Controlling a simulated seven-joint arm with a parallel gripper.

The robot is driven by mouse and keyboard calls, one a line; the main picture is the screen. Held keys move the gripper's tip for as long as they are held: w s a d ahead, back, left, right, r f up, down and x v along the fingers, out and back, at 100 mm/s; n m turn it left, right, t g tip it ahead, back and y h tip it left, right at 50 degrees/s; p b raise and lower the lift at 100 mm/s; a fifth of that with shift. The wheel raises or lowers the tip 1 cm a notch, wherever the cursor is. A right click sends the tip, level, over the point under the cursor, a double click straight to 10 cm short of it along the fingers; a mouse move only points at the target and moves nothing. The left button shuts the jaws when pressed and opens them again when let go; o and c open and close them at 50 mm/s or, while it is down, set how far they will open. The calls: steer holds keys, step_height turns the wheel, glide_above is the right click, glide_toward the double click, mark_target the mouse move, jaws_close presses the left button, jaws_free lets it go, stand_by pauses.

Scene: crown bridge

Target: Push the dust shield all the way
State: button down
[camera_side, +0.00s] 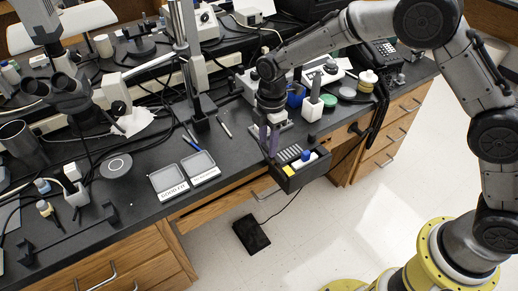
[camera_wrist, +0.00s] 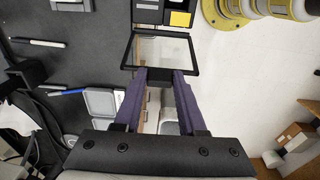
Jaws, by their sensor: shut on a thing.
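The dust shield is a clear pane in a black frame (camera_wrist: 160,50), seen in the wrist view just beyond my fingertips. My gripper (camera_wrist: 159,76) has purple fingers shut on a small black tab at the shield's near edge. In the side view my gripper (camera_side: 270,140) points down at the left end of a black box (camera_side: 290,184) at the bench's front edge. The box holds grey slotted parts, a yellow block and a blue-and-white item. The wrist view shows part of this box (camera_wrist: 147,14) beyond the shield. I cannot make out the shield clearly in the side view.
Two grey labelled trays (camera_side: 169,182) lie left of the box, with pens (camera_side: 192,139) behind them. A microscope (camera_side: 75,95) stands at the left. Bottles and a stamp-like item (camera_side: 313,103) stand behind the box. Open floor lies in front of the bench, with a black pedal (camera_side: 251,234).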

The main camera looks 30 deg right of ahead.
steer(key=shift+d+r+y, duration=0.2)
steer(key=shift+d+y, duration=0.2)
steer(key=shift+d, duration=1.55)
steer(key=shift+f, duration=0.1)
steer(key=shift+c, duration=2.4)
jaws_free()
step_height(320, 180, up, 14)
steer(key=d, duration=0.1)
